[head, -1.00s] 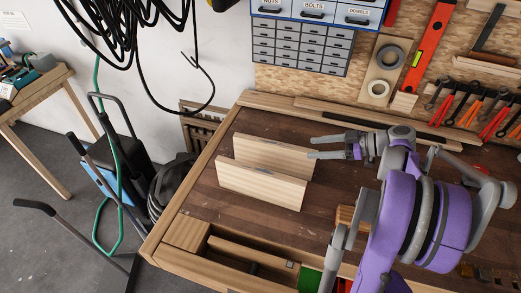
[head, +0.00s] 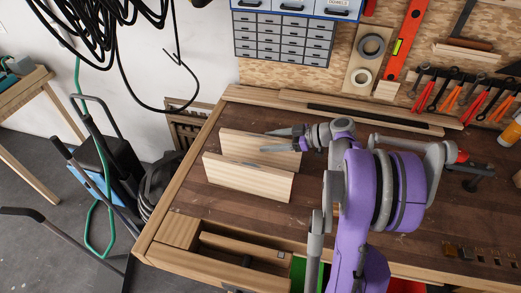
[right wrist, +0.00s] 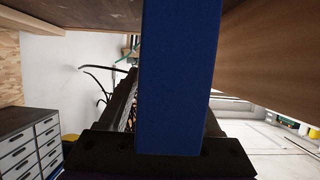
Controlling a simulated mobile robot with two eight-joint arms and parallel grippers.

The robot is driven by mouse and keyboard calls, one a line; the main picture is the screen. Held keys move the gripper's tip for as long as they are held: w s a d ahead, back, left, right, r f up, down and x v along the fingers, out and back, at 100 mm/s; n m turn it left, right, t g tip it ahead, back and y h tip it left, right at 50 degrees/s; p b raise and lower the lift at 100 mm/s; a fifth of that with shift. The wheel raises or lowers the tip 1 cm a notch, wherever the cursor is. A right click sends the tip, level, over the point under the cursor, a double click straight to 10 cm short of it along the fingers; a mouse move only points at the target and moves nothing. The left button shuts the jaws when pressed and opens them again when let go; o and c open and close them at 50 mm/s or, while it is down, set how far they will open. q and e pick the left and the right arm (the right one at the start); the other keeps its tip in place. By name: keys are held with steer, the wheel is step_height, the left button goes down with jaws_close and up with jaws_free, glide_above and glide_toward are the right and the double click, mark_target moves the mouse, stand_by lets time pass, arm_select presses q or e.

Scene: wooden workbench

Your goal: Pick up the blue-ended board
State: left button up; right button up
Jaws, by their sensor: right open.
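Two pale wooden boards stand on edge, roughly parallel, on the bench: a far board (head: 236,146) and a near board (head: 247,179). A blue board end (right wrist: 180,80) fills the middle of the right wrist view, close to the camera. It appears to belong to the far board, whose right end is partly hidden by my gripper in the head view. My right gripper (head: 268,141) is open at that right end, with one finger on the far side and one on the near side. I cannot tell whether the fingers touch it. My left gripper is not in view.
The wooden workbench (head: 190,190) is clear left of the boards. Long wood strips (head: 340,112) lie along its back edge. A drawer cabinet (head: 283,38) and hanging tools are on the back wall.

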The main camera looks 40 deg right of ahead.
jaws_close()
stand_by(0.3)
stand_by(1.1)
